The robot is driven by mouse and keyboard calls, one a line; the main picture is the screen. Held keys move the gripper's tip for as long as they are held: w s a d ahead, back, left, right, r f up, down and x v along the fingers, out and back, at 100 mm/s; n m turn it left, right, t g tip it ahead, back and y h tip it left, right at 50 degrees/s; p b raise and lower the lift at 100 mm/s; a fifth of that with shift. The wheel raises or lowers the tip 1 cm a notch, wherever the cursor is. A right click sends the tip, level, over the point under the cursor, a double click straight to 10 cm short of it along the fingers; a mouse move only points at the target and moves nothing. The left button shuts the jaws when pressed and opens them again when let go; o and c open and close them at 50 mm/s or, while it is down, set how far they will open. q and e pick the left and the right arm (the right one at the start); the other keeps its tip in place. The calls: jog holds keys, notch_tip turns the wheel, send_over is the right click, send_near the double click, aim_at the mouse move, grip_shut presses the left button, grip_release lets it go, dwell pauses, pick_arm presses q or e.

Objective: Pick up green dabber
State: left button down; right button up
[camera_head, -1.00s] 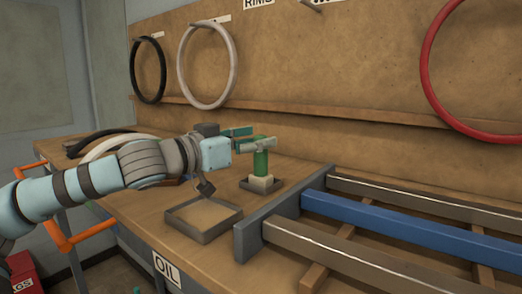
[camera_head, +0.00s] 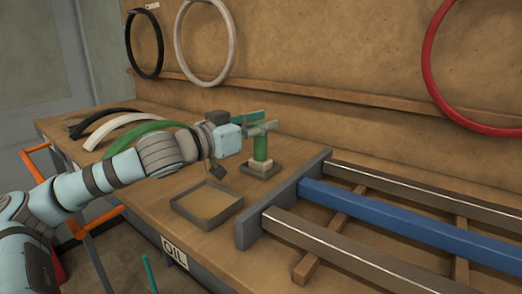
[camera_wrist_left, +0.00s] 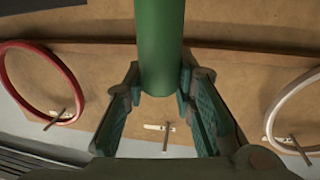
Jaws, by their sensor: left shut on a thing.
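The green dabber (camera_head: 261,147) stands upright on the bench at the back, its pale lower end in a small dark square tray (camera_head: 273,172). My left gripper (camera_head: 262,127) comes in level from the left and is shut on the dabber's upper part. In the left wrist view the dabber (camera_wrist_left: 159,40) is a smooth green cylinder between the two green-padded fingers. The fingers hide part of its top in the head view. My right gripper is not in view.
An empty shallow square tray (camera_head: 207,205) lies in front of the dabber. A rack with brown bars and a blue bar (camera_head: 395,225) fills the right side. Curved fenders, including a green one (camera_head: 150,130), lie at the back left. Rims hang on the backboard (camera_head: 330,60).

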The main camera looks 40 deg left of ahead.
pick_arm(q)
notch_tip(320, 180, up, 10)
jog(key=p, duration=0.9)
jog(key=shift+f+p, duration=0.15)
jog(key=shift+p, duration=0.2)
notch_tip(320, 180, up, 10)
